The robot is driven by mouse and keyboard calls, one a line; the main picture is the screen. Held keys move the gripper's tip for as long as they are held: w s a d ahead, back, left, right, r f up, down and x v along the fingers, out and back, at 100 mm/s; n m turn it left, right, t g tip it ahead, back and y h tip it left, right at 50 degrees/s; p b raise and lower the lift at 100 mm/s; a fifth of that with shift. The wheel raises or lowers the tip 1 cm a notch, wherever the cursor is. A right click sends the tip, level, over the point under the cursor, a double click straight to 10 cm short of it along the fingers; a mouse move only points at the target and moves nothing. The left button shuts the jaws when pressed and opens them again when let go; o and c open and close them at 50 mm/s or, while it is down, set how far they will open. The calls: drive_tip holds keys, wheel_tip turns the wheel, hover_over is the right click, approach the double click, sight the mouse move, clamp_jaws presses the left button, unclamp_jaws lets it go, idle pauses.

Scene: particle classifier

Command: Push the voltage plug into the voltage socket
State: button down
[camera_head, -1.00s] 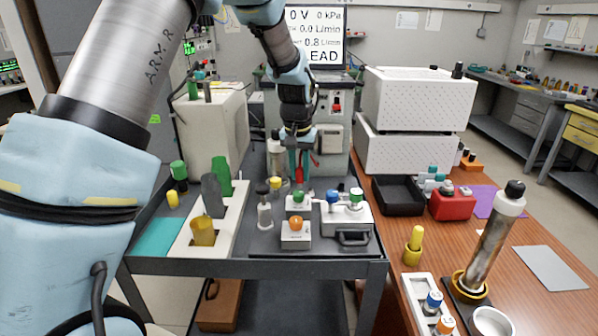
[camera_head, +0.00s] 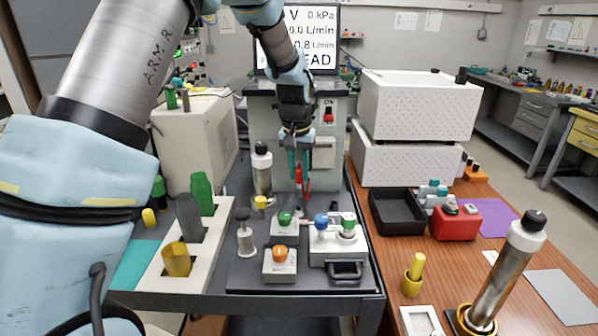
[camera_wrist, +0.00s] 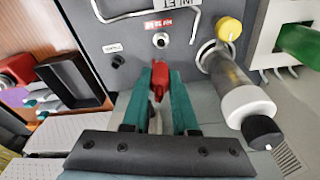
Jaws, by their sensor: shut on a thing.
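The red voltage plug (camera_wrist: 159,82) is held between the teal fingers of my gripper (camera_wrist: 161,78). In the head view my gripper (camera_head: 299,165) hangs before the grey machine's front, with the red plug (camera_head: 298,181) below its fingers. In the wrist view a round metal socket (camera_wrist: 160,40) under a red label sits on the grey panel, just beyond the plug tip. The plug appears apart from it. A smaller dark port (camera_wrist: 117,61) with a white label is to its left. I cannot read the labels well enough to tell which is the voltage socket.
A wire handle (camera_wrist: 140,8) crosses the panel above the socket. Small white blocks with coloured knobs (camera_head: 283,236) stand on the cart.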

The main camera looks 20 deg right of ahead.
sight(298, 183)
drive_tip(key=shift+f+b, duration=1.7)
drive_tip(key=shift+f, duration=1.2)
drive_tip(key=shift+s+f+b, duration=0.1)
drive_tip(key=shift+f+b, duration=0.5)
drive_tip(key=shift+f, duration=0.85)
drive_tip(key=c, duration=0.6)
unclamp_jaws()
drive_tip(key=r, duration=0.3)
drive_tip(key=r+b, duration=0.1)
drive_tip(key=r, duration=0.3)
drive_tip(key=s+a+r+b, duration=0.1)
drive_tip(key=r, duration=0.2)
drive_tip(key=shift+s+r, duration=0.1)
drive_tip(key=shift+r, duration=0.25)
drive_tip(key=shift+a, duration=0.1)
